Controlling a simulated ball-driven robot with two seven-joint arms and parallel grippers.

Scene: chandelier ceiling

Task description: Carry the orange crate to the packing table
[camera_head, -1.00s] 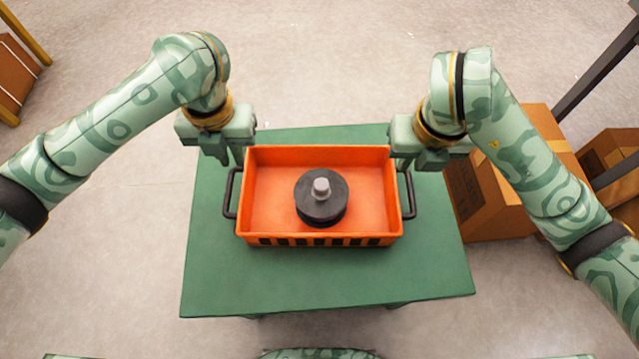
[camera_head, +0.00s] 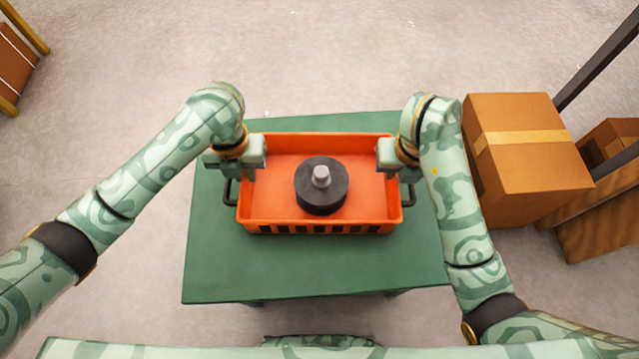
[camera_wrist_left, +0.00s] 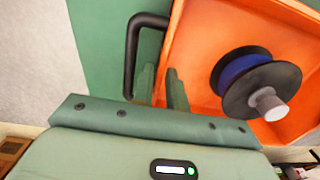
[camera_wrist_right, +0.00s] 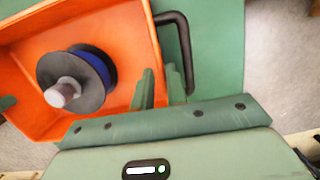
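The orange crate (camera_head: 277,220) sits on a green table (camera_head: 330,272) in the head view. It has dark handles at its left and right ends and holds a black spool (camera_head: 320,190) with a grey knob and blue winding. My left gripper (camera_wrist_left: 163,88) is at the crate's left end, its fingers parted on either side of the end wall, between the handle (camera_wrist_left: 130,60) and the inside. My right gripper (camera_wrist_right: 160,87) is placed likewise at the right end, beside the other handle (camera_wrist_right: 187,50). Both sets of fingers look open; contact with the wall cannot be told.
A brown cardboard box (camera_head: 520,150) with tape stands right of the table, close to my right arm. More boxes and a dark post (camera_head: 600,65) stand further right. A shelf with a box (camera_head: 15,65) is at the far left. The floor behind the table (camera_head: 330,50) is clear.

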